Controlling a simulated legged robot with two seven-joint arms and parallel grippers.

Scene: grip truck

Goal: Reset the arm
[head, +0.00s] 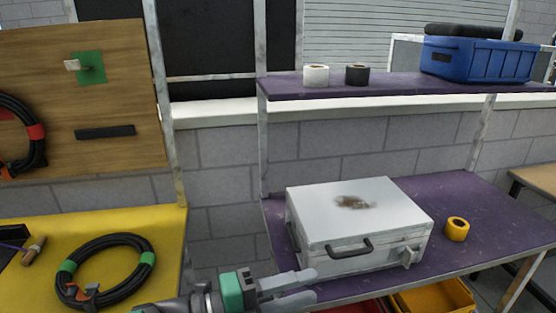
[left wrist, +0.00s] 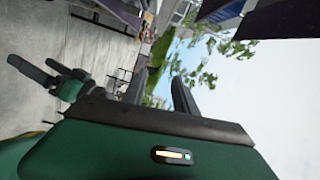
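My left gripper (head: 316,284) comes in at the bottom of the head view, in front of the purple shelf's front edge. Its two grey fingers point right with an empty gap between them. In the left wrist view its two dark fingers (left wrist: 160,88) stand apart with nothing between them. Another gripper of mine, apparently the right one (left wrist: 30,72), shows small and dark at the left of that view; its finger gap is unclear. The right arm is not seen in the head view.
A white case (head: 350,215) with a dark handle and a yellow tape roll (head: 457,229) sit on the purple shelf (head: 475,200). A coiled black cable (head: 104,243) lies on the yellow table (head: 165,235). A blue crate (head: 478,61) stands on the upper shelf.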

